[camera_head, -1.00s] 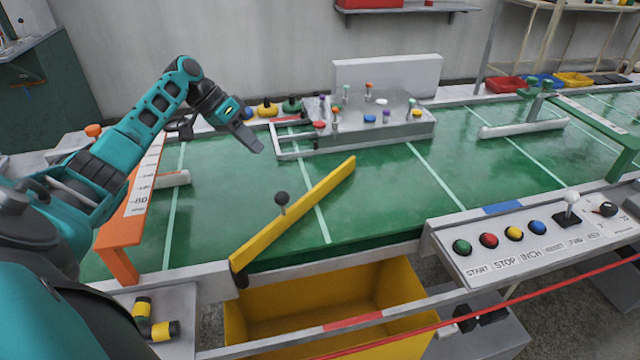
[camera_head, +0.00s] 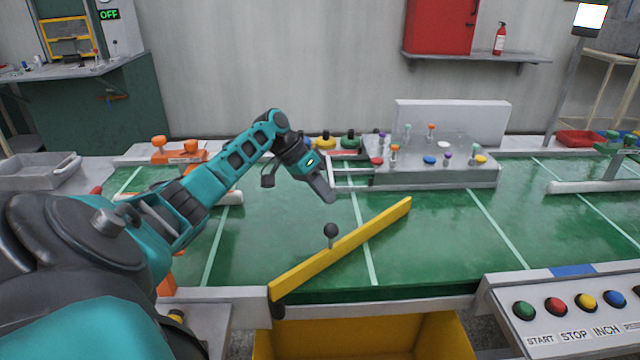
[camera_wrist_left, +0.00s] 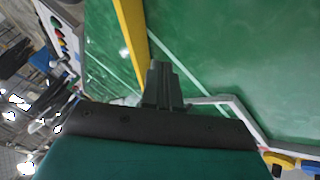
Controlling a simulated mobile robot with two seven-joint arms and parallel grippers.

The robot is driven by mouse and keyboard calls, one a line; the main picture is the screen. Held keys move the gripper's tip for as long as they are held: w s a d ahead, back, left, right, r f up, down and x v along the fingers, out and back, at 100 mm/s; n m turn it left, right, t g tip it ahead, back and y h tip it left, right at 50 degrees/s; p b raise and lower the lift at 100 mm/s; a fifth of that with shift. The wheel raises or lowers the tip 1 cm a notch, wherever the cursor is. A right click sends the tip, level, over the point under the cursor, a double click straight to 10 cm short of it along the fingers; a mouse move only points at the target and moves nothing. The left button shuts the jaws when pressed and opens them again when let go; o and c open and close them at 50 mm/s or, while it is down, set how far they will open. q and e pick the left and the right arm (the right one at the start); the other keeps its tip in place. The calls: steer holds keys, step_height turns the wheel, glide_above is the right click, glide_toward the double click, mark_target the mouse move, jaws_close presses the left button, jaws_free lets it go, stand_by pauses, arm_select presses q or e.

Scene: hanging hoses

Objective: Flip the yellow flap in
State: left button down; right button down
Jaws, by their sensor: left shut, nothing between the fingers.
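The yellow flap (camera_head: 345,248) is a long bar lying slantwise across the green belt (camera_head: 430,250), from its near edge up to the right. A black ball knob (camera_head: 330,230) stands on a short stem on the flap. My left gripper (camera_head: 331,198) is shut and empty, above the belt behind the knob and apart from the flap. In the left wrist view the shut fingers (camera_wrist_left: 160,70) point toward the belt, and the flap (camera_wrist_left: 132,35) runs beside them. My right gripper is not in view.
A grey fixture (camera_head: 435,172) with several coloured knobs stands at the belt's far side. A button panel (camera_head: 565,310) is at the near right. A yellow bin (camera_head: 370,338) sits below the near edge. The belt right of the flap is clear.

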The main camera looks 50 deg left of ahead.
arm_select(q)
steer(key=x, duration=0.4)
steer(key=shift+f, duration=0.1)
steer(key=d, duration=0.3)
steer(key=shift+w+f, duration=0.15)
steer(key=shift+f, duration=0.1)
steer(key=shift+d, duration=0.7)
steer(key=shift+d, duration=0.1)
